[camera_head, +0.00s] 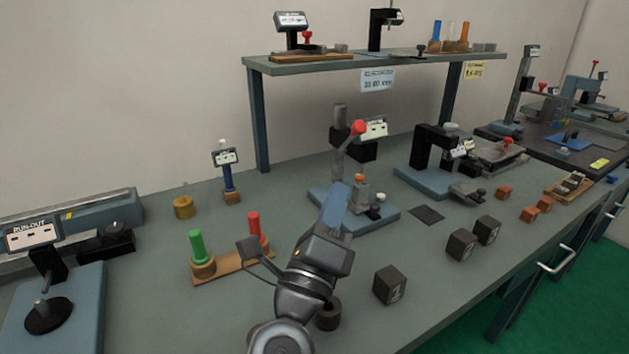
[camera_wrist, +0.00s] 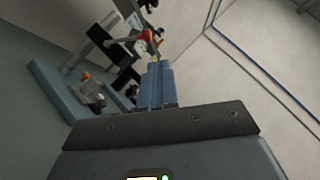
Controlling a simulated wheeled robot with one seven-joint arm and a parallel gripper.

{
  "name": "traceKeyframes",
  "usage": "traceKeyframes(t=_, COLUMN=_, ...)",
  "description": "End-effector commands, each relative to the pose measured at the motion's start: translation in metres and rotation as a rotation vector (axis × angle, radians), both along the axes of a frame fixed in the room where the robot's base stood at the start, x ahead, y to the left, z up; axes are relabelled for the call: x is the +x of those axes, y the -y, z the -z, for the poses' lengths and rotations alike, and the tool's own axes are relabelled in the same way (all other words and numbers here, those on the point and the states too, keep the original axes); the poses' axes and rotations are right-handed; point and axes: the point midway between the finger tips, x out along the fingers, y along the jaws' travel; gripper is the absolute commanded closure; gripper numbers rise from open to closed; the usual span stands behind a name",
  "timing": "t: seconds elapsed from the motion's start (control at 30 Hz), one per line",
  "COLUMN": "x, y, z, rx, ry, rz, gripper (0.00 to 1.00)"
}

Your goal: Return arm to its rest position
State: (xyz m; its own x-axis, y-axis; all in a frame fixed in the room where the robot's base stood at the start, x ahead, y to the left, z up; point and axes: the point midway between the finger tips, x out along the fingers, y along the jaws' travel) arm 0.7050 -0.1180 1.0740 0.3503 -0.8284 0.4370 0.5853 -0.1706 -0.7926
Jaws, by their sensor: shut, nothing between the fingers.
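My gripper (camera_head: 335,205) is at the end of my arm, which reaches up from the bottom centre of the head view. Its blue fingers are together and hold nothing. In the wrist view the fingers (camera_wrist: 155,85) also show closed, pointing up the picture. In the head view they overlap a bench device on a blue base (camera_head: 372,220) with a grey column and a red-knobbed lever (camera_head: 358,127). I cannot tell whether they touch it. In the wrist view the device's base (camera_wrist: 60,95) is left of the fingers.
A wooden stand with a green (camera_head: 197,246) and a red plug (camera_head: 254,226) is left of my arm. Dark numbered blocks (camera_head: 390,285) lie to the right, and a dark cylinder (camera_head: 328,316) is close beside my arm. A raised shelf (camera_head: 400,60) spans the back. A run-out gauge (camera_head: 34,235) stands far left.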

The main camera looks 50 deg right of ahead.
Motion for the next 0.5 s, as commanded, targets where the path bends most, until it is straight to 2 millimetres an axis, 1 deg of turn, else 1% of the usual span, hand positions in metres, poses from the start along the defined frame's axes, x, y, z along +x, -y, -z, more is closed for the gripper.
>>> traceKeyframes(t=0.23, x=-0.001, y=-0.002, z=0.0, rx=-0.001, ry=-0.001, rz=0.0, gripper=1.0)
traceKeyframes(t=0.33, x=-0.005, y=-0.003, z=0.003, rx=-0.02, ry=-0.018, rz=-0.003, gripper=1.0)
traceKeyframes(t=0.43, x=-0.018, y=-0.007, z=0.008, rx=-0.084, ry=-0.073, rz=-0.012, gripper=1.0)
traceKeyframes(t=0.5, x=-0.033, y=-0.013, z=0.012, rx=-0.158, ry=-0.136, rz=-0.021, gripper=1.0)
